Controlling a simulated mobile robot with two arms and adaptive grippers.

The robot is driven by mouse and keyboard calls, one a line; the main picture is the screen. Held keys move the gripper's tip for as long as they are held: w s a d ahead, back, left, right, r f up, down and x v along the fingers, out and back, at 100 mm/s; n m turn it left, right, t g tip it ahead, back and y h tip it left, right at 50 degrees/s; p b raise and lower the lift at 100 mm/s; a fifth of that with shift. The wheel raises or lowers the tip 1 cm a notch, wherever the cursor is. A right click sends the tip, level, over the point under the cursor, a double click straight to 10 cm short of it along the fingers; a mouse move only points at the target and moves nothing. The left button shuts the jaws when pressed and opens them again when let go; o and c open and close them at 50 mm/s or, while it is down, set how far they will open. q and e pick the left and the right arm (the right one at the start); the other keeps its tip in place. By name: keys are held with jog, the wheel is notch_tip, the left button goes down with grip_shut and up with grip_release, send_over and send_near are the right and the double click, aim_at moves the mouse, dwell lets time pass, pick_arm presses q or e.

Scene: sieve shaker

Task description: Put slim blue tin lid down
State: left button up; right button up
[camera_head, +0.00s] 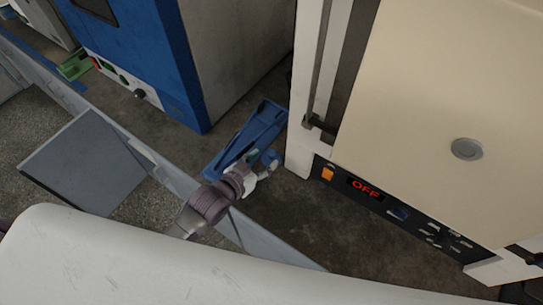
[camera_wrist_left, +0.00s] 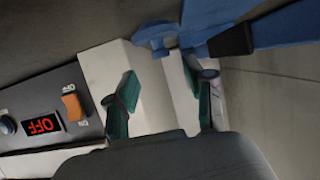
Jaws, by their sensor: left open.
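My left gripper (camera_head: 262,160) reaches in just left of the white-framed machine. In the left wrist view its two teal-padded fingers (camera_wrist_left: 166,90) are apart, with nothing between them. A long, flat blue object (camera_head: 262,125) lies beneath and behind the gripper in the head view. In the left wrist view a blue object with a black section (camera_wrist_left: 265,28) and a small rounded blue part (camera_wrist_left: 157,36) show beyond the fingertips, apart from them. I cannot tell whether any of these is the slim blue tin lid. My right gripper is not in view.
The beige machine (camera_head: 420,110) with an OFF display (camera_head: 365,188) and orange switch (camera_head: 327,174) stands close at the right. A blue and grey cabinet (camera_head: 150,60) stands behind at left. A green object (camera_head: 74,66) lies beside it. Dark surface (camera_head: 310,225) is clear in front.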

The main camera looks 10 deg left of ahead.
aim_at(271, 154)
pick_arm(q)
jog(key=shift+a+p+x, duration=0.2)
jog(key=shift+p+x, duration=0.3)
jog(key=shift+x, duration=2.4)
jog(key=shift+f, duration=0.15)
jog(key=shift+c, duration=0.3)
grip_shut()
